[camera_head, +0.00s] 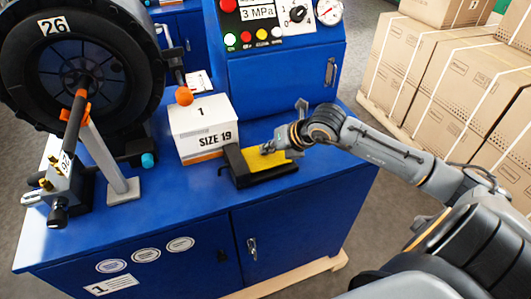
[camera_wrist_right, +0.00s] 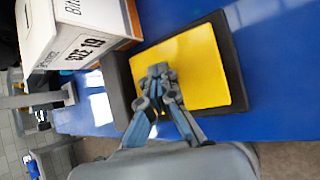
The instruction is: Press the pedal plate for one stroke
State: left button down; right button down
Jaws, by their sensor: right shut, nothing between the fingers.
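The yellow pedal plate (camera_head: 258,161) sits in a black frame on the blue bench, right of the white box. It also shows in the right wrist view (camera_wrist_right: 205,70), with its dark frame around it. My right gripper (camera_head: 268,149) is shut with nothing between its fingers. In the right wrist view the fingertips (camera_wrist_right: 159,71) lie over the plate's left part, near the dark block at its side. I cannot tell whether they touch the plate. My left gripper is not in view.
The white box marked SIZE 19 (camera_head: 203,127) stands just left of the pedal. A blue machine with a control panel (camera_head: 278,50) rises behind it. A large black reel marked 26 (camera_head: 84,72) stands at left. Cardboard boxes (camera_head: 440,75) fill the right.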

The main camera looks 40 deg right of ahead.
aim_at(265, 157)
jog(key=shift+f, duration=0.3)
jog(key=shift+r, duration=0.1)
jog(key=shift+a+r+p, duration=0.15)
jog(key=shift+r+p, duration=0.5)
jog(key=shift+r, duration=0.6)
jog(key=shift+r, duration=0.1)
jog(key=r+p, duration=0.1)
jog(key=r, duration=0.1)
jog(key=r+p, duration=0.1)
jog(key=r, duration=0.1)
jog(key=shift+w+a+r+p, duration=0.1)
jog(key=shift+a+r+p, duration=0.1)
jog(key=shift+r+p, duration=0.15)
dwell(1.1)
